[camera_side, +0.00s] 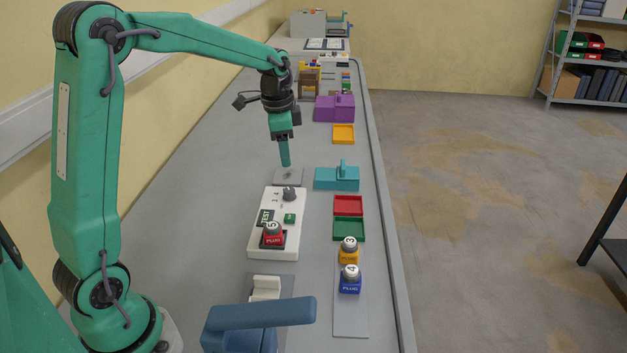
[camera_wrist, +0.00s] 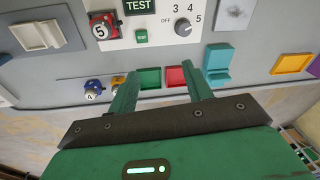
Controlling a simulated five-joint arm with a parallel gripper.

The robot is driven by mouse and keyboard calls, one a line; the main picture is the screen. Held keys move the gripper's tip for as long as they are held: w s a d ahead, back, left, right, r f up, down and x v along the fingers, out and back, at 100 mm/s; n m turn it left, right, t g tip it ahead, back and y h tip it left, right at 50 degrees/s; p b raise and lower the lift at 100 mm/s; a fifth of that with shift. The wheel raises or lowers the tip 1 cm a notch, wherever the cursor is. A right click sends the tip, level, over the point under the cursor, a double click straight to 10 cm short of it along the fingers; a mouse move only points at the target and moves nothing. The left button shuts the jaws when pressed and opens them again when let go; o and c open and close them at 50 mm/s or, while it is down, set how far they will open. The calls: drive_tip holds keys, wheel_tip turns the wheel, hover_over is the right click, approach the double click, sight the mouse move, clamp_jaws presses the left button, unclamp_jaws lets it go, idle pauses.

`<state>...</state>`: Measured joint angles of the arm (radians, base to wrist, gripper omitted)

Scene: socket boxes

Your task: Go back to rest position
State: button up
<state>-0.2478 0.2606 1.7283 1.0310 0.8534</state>
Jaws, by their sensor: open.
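My gripper (camera_side: 285,152) hangs from the green arm above the bench, just beyond the white test box (camera_side: 260,245). In the wrist view my gripper (camera_wrist: 160,88) shows two green fingers spread apart with nothing between them. The test box has a dark knob (camera_side: 290,194), a green TEST button (camera_side: 290,218) and a red plug (camera_side: 273,234) marked 5 seated on it. A yellow plug (camera_side: 348,249) and a blue plug (camera_side: 350,279) stand on a grey plate to the right of the box.
A red tray (camera_side: 348,205), a green tray (camera_side: 348,229) and a teal block with a handle (camera_side: 337,178) line the right side. A blue lever (camera_side: 262,312) stands at the front. A purple block (camera_side: 335,108) and an orange tray (camera_side: 343,134) are farther back. The bench left of the box is clear.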

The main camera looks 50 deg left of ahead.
drive_tip(key=s+d+r+n+t, duration=0.2)
drive_tip(key=s+d, duration=0.3)
drive_tip(key=s, duration=0.6)
drive_tip(key=s+d+r+n+t, duration=0.2)
drive_tip(key=s+d+n, duration=0.3)
drive_tip(key=s, duration=0.6)
drive_tip(key=shift+s+d+r, duration=0.25)
drive_tip(key=shift+d+r, duration=0.2)
drive_tip(key=shift+d, duration=0.2)
